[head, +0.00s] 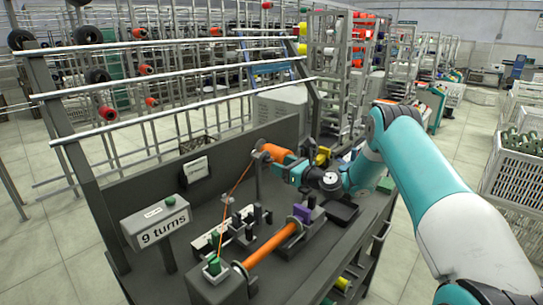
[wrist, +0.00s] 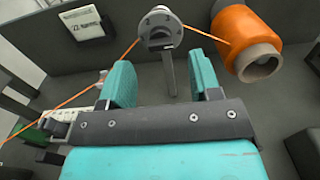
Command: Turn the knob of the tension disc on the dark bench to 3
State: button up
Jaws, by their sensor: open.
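The tension disc (wrist: 160,30) is a pale round dial on a thin grey post, at the top middle of the wrist view. Numbers show on its face, but I cannot read the setting of its knob. An orange thread runs to it from the left and on to an orange cone. In the head view the disc (head: 259,152) is small, at the back of the dark bench (head: 187,262). My gripper (wrist: 163,72) is open and empty, its two teal fingers apart. The disc appears beyond the fingertips, between them, not touching. In the head view my gripper (head: 297,173) is close to the disc.
The orange cone (wrist: 250,40) stands right of the disc, close to the right finger. A card (wrist: 83,23) is on the back panel.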

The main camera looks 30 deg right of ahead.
aim_at(271, 161)
jog(key=x, duration=0.5)
jog(key=shift+w+p, duration=0.1)
jog(key=shift+p, duration=0.25)
jog(key=c, duration=0.9)
